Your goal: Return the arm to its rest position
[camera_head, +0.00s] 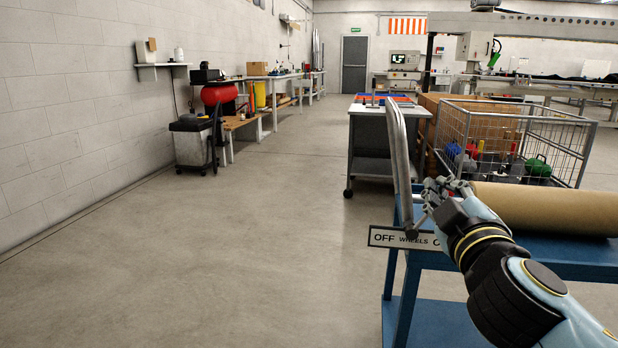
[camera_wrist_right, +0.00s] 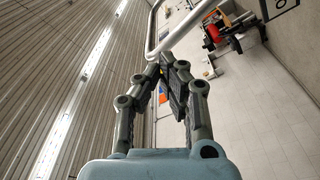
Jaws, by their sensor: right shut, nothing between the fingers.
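My right arm comes in from the lower right in the head view, light blue with black joints. Its gripper (camera_head: 434,190) is shut and empty, near the cart's grey handle (camera_head: 399,150) and above the blue cart (camera_head: 400,300). In the right wrist view the gripper's fingers (camera_wrist_right: 166,62) meet at the tips, with the pale handle bar (camera_wrist_right: 152,25) just beyond them. I cannot tell whether the fingers touch the bar. My left gripper is not in view.
A brown roll (camera_head: 550,208) lies on the blue cart. A sign reading OFF WHEELS (camera_head: 385,237) is on the cart's near side. A wire basket (camera_head: 572,128) and a grey workbench (camera_head: 378,155) stand behind. The floor at left is clear.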

